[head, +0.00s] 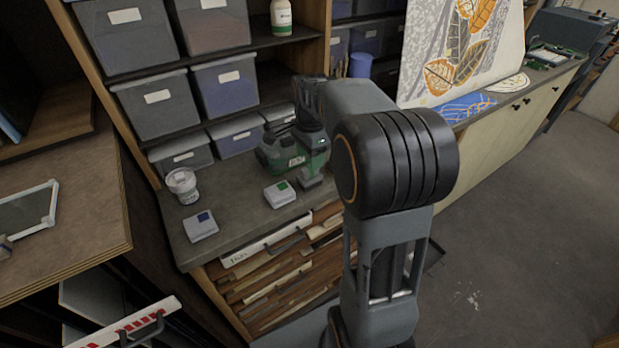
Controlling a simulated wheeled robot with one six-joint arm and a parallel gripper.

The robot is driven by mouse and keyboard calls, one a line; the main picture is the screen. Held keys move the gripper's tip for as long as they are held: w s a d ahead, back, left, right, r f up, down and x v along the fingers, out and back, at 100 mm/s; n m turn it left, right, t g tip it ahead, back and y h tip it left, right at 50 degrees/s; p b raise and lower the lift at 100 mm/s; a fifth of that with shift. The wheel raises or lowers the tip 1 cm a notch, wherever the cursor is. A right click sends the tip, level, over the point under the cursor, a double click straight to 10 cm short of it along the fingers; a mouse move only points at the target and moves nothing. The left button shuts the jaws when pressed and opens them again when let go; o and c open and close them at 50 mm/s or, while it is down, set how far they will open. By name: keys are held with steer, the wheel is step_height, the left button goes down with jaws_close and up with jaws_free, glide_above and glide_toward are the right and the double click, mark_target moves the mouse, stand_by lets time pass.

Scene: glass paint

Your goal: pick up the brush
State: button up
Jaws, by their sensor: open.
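I cannot make out a brush anywhere in the head view. My arm rises from the bottom edge to a large dark elbow joint, and its forearm reaches away toward the shelf unit.
Grey bins (155,106) fill the shelves behind the counter. Two small boxes, one blue-marked (201,227) and one green-marked (280,194), lie on it. A blue cup (360,65) and a leaf-patterned panel (448,60) stand at the back right. The floor (520,240) at right is clear.

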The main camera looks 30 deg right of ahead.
mark_target(310, 176)
steer(key=shift+f+p, duration=0.45)
steer(key=shift+f, duration=2.1)
steer(key=shift+c, duration=0.4)
jaws_close()
